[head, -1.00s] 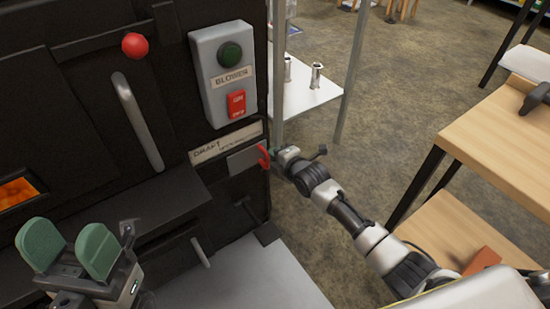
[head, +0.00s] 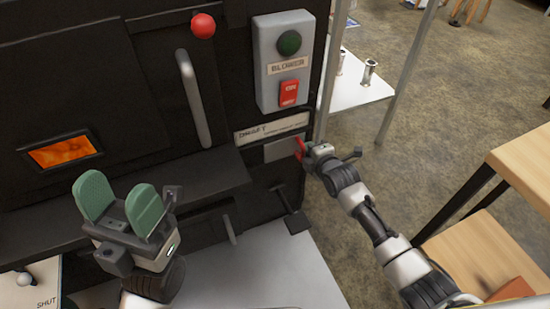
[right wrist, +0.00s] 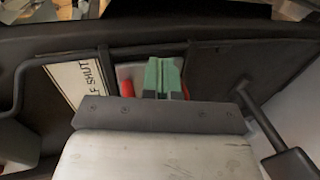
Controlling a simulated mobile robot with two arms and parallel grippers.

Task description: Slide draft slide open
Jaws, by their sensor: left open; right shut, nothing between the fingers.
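The draft slide is a small grey plate (head: 281,150) below the DRAFT label (head: 271,128) on the black evaporator front. Its red handle (head: 300,149) stands at the plate's right end. My right gripper (head: 309,153) is at the red handle, its fingers mostly hidden in the head view. In the right wrist view its green fingers (right wrist: 163,77) are shut together in front of the grey plate, with the red handle (right wrist: 127,88) just left of them; I cannot tell if they touch. My left gripper (head: 118,205) is open and empty, with green pads, in front of the evaporator.
A grey blower box (head: 284,62) with green and red buttons is above the slide. A long bar handle (head: 193,98) and red knob (head: 203,26) are to its left. A black lever (head: 291,211) juts out below. A wooden table (head: 520,170) stands at the right.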

